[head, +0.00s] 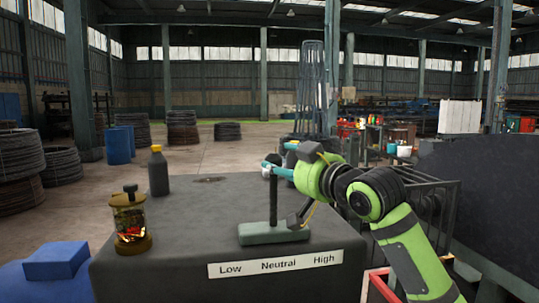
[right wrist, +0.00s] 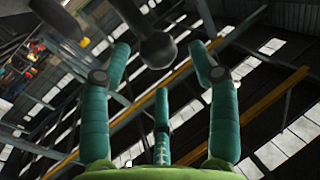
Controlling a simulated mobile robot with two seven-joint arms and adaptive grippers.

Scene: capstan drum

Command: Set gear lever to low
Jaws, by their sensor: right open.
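The gear lever (head: 273,200) is a dark upright rod on a grey-green base (head: 262,235) on top of a dark cabinet. A label plate (head: 275,264) on the cabinet's front edge reads Low, Neutral, High from left to right. The lever stands roughly above Neutral. My right gripper (head: 272,166) is at the lever's top, its teal fingers partly covering the knob. In the right wrist view the lever's dark round knob (right wrist: 158,49) lies between the tips of the spread fingers (right wrist: 161,75). The gripper is open; I cannot tell whether a finger touches the knob. My left gripper is out of view.
A dark bottle with a yellow cap (head: 158,172) and a glass jar with a brass base (head: 130,220) stand on the cabinet's left side. A blue box (head: 56,261) is at the lower left. The cabinet top left of the lever is clear up to the jar.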

